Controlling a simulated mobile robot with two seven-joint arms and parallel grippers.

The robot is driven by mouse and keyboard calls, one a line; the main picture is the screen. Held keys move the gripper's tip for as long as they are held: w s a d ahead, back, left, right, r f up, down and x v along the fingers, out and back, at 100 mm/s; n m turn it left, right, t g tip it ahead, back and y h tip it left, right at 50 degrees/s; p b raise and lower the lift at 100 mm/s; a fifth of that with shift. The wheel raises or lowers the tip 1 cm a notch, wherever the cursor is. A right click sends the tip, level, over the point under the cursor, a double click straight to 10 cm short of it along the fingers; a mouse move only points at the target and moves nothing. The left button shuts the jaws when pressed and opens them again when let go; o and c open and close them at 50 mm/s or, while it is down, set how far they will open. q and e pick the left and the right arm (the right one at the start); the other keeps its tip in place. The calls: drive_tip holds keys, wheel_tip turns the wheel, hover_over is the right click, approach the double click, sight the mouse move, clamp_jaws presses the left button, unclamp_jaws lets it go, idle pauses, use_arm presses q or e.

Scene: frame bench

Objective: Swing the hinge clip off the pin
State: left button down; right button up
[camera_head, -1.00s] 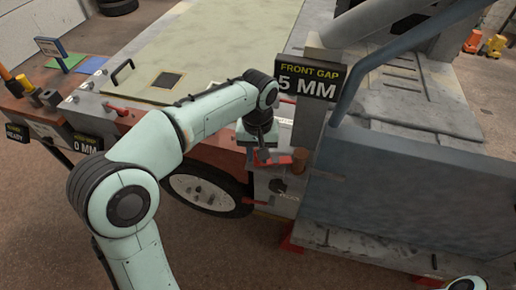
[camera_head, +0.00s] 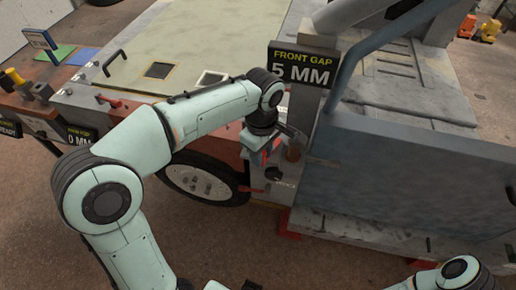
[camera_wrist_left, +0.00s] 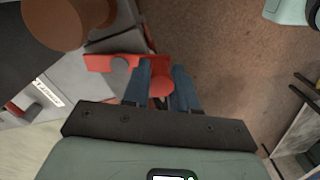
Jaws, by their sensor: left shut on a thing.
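The copper-coloured pin (camera_head: 293,150) stands upright at the bench corner, below the front gap sign. In the left wrist view a large brown cylinder (camera_wrist_left: 68,18) at the upper left looks like the same pin. The red hinge clip (camera_wrist_left: 105,63) lies just below that cylinder in this view and reaches right to the gripper. It appears apart from the cylinder, but depth is hard to judge. My left gripper (camera_wrist_left: 160,90) is shut on the clip's red end, between blue fingers. In the head view my left gripper (camera_head: 262,154) is left of the pin and partly hides the clip.
The front gap sign (camera_head: 303,66) reads 5 MM. A blue-grey bar (camera_head: 372,62) and a large grey panel (camera_head: 400,185) stand close on the right. A wheel (camera_head: 205,182) sits below the gripper's left. Part of my right arm shows at the bottom right.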

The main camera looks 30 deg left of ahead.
use_arm(q)
drive_tip(key=shift+d+n, duration=0.35)
drive_tip(key=shift+n, duration=0.35)
drive_tip(key=c, duration=1.2)
unclamp_jaws()
drive_tip(key=shift+o, duration=0.2)
wheel_tip(320, 180, up, 13)
drive_tip(key=p, duration=0.2)
drive_tip(key=shift+r+p, duration=0.2)
drive_tip(key=shift+p, duration=0.2)
use_arm(e)
drive_tip(key=w+r, duration=0.1)
drive_tip(key=r, duration=0.1)
drive_tip(key=w+r, duration=0.1)
drive_tip(key=shift+w+r, duration=0.35)
